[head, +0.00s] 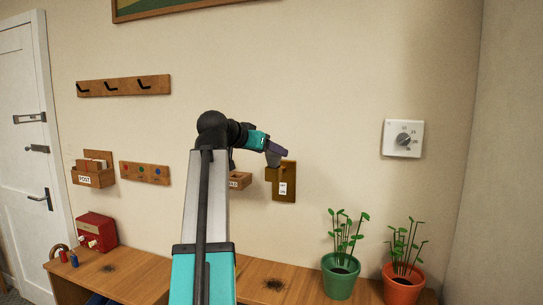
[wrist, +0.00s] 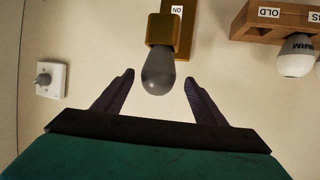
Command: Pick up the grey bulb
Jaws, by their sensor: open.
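The grey bulb (wrist: 159,73) sits in a brass socket (wrist: 161,30) on a brown-gold wall plate (wrist: 185,35) in the wrist view. My gripper (wrist: 159,77) is open and empty. Its two dark fingers show on either side of the bulb, with a gap on each side; I cannot tell how far apart they are in depth. In the head view my gripper (head: 276,154) is in front of the wall, at the top of the wall plate (head: 288,190). The bulb is not clearly seen there.
A wooden holder (wrist: 278,30) labelled OLD, with a white bulb (wrist: 296,57), is to the right in the wrist view. A dial (head: 403,138) is on the wall. Two potted plants (head: 340,278) (head: 402,285) stand below on the right.

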